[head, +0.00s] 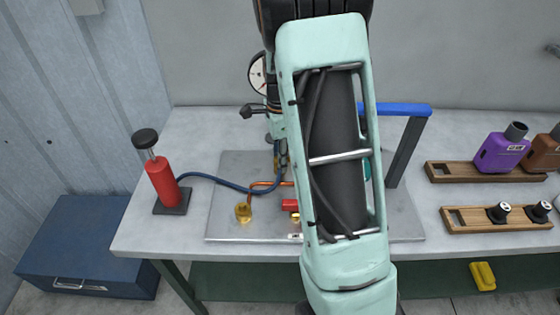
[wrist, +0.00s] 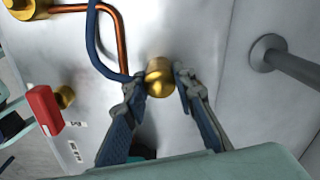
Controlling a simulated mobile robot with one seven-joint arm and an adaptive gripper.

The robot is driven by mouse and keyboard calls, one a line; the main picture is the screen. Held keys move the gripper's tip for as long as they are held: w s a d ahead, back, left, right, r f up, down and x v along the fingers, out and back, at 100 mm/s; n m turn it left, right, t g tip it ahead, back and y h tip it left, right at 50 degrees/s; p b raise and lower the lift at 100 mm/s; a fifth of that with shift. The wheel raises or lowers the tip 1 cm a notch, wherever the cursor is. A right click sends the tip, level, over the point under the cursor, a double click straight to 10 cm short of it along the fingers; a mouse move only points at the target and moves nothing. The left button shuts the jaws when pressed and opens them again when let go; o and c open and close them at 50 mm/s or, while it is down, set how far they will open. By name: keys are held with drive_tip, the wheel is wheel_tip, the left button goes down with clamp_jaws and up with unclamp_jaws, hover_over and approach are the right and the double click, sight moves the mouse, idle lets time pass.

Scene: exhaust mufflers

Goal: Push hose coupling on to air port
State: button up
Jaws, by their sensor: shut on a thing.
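In the wrist view my gripper (wrist: 158,84) is shut on a round brass hose coupling (wrist: 159,77), one finger on each side. A blue hose (wrist: 92,40) curves down to it by the left finger. A brass fitting (wrist: 65,97) beside a red block (wrist: 45,110) is at left; another brass fitting (wrist: 25,8) ends the copper pipe at top left. I cannot tell which is the air port. In the head view my arm hides the gripper and coupling.
A red hand pump (head: 161,183) stands left on the bench and feeds the blue hose. A metal plate (head: 225,165) lies mid-bench. A post with a blue top (head: 405,110) stands right of my arm. Wooden racks (head: 440,172) with mufflers are at far right.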

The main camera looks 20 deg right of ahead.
drive_tip(key=shift+r, duration=0.3)
wheel_tip(320, 180, up, 2)
drive_tip(key=shift+r, duration=0.15)
drive_tip(key=s+d+r, duration=0.1)
drive_tip(key=s+r, duration=0.9)
drive_tip(key=s, duration=0.4)
drive_tip(key=shift+d, duration=0.35)
